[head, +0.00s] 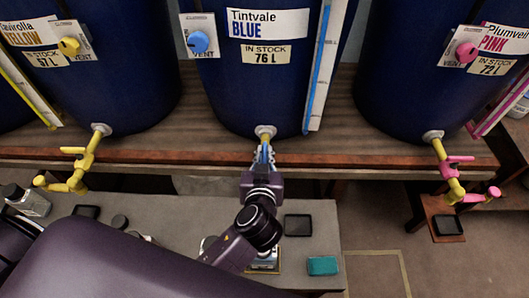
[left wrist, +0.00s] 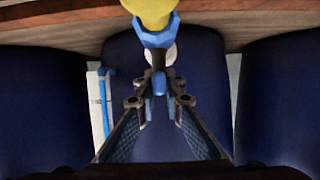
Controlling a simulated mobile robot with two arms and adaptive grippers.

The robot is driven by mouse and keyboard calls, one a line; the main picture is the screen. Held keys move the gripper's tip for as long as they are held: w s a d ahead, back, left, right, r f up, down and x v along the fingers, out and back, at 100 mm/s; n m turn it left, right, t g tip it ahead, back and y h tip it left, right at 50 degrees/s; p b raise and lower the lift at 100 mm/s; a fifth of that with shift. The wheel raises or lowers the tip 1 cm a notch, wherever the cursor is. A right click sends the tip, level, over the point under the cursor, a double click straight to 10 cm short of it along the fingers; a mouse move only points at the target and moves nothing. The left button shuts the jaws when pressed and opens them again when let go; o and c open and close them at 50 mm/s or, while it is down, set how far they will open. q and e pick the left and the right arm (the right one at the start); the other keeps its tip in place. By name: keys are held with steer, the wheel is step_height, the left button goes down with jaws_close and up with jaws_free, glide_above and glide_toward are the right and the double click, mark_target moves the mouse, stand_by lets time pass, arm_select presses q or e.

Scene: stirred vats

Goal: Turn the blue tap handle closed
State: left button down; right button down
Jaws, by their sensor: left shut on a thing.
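The Tintvale BLUE vat (head: 255,85) stands in the middle of the head view, with its white tap flange (head: 265,131) low on its front. My left gripper (head: 263,160) is at this tap and hides most of it. In the left wrist view the blue tap handle (left wrist: 156,37) shows beside the yellow tap body (left wrist: 150,10). The left gripper (left wrist: 159,84) is shut there, with a blue part of the handle between its fingertips. How far the handle is turned I cannot tell. My right gripper is not in view.
A yellow vat's tap (head: 84,160) is to the left and a pink-handled tap (head: 451,175) to the right. A lower grey bench (head: 185,212) holds a dark dish (head: 298,225), a teal block (head: 322,265) and a glass jar (head: 27,201). The wooden shelf edge (head: 350,155) runs below the vats.

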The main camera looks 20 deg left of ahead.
arm_select(q)
steer(key=shift+a+r+m+h+p, duration=0.1)
steer(key=shift+r+m+h+p, duration=0.1)
steer(key=shift+m+h+p, duration=0.55)
steer(key=m+h+p, duration=0.5)
steer(key=h, duration=0.1)
steer(key=shift+w+a+r+p, duration=0.1)
steer(key=shift+p, duration=0.3)
steer(key=shift+m+g+h+p, duration=0.3)
steer(key=shift+m+h, duration=0.25)
steer(key=shift+m+g+h, duration=0.4)
steer(key=shift+m+h, duration=0.3)
steer(key=shift+m, duration=0.1)
steer(key=shift+w+m+g+h+p, duration=0.1)
steer(key=shift+m+g+h+p, duration=0.25)
steer(key=shift+m+g+h, duration=0.55)
steer(key=shift+f+m+g+h, duration=0.2)
steer(key=shift+m+g+h, duration=1)
steer(key=shift+m, duration=0.4)
steer(key=shift+m+g+h+b, duration=0.35)
steer(key=shift+m+g+h, duration=0.65)
steer(key=shift+m+g, duration=0.7)
steer(key=shift+f, duration=0.1)
steer(key=shift+s+g, duration=0.2)
steer(key=shift+g, duration=0.1)
